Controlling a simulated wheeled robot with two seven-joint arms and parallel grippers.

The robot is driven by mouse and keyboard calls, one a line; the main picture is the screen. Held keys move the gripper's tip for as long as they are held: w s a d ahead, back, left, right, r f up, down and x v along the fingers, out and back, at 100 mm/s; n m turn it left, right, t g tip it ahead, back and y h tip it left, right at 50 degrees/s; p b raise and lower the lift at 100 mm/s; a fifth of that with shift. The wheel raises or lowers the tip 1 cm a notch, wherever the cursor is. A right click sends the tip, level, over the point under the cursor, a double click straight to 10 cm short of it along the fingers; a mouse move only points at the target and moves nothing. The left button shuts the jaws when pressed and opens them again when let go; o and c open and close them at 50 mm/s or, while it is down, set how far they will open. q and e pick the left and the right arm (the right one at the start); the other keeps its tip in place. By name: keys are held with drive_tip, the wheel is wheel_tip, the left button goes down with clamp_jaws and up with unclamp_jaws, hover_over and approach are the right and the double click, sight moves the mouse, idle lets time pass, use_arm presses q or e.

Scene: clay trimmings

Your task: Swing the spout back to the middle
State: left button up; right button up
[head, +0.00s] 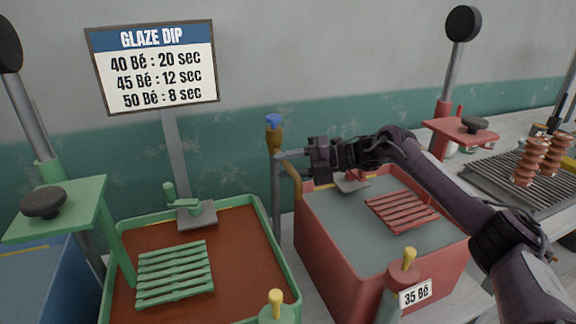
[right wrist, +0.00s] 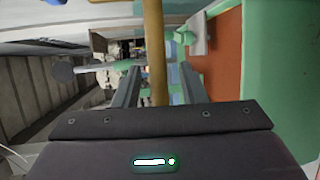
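The brass spout (head: 294,178) curves down from a tap with a blue handle (head: 273,121) on a grey standpipe (head: 276,205). In the head view its end hangs to the right of the standpipe, near the back left corner of the red tank (head: 345,250). My right gripper (head: 287,154) reaches in from the right at the tap. In the right wrist view a brass tube (right wrist: 154,45) runs between the two fingers (right wrist: 158,85), with a visible gap on each side. The fingers look open around it. My left gripper is out of view.
The green tank (head: 285,255) with a green slatted rack (head: 175,272) stands left of the standpipe. The red tank holds a red rack (head: 402,209). A glaze dip sign (head: 155,66) stands behind. Brown insulator pieces (head: 530,160) stand on a grating at the right.

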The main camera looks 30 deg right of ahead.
drive_tip(key=shift+d, duration=0.1)
drive_tip(key=b+v, duration=0.1)
drive_tip(key=v, duration=0.6)
drive_tip(key=shift+s+d+b, duration=0.15)
drive_tip(key=shift+d+b, duration=0.1)
drive_tip(key=shift+b, duration=0.1)
drive_tip(key=shift+r, duration=0.1)
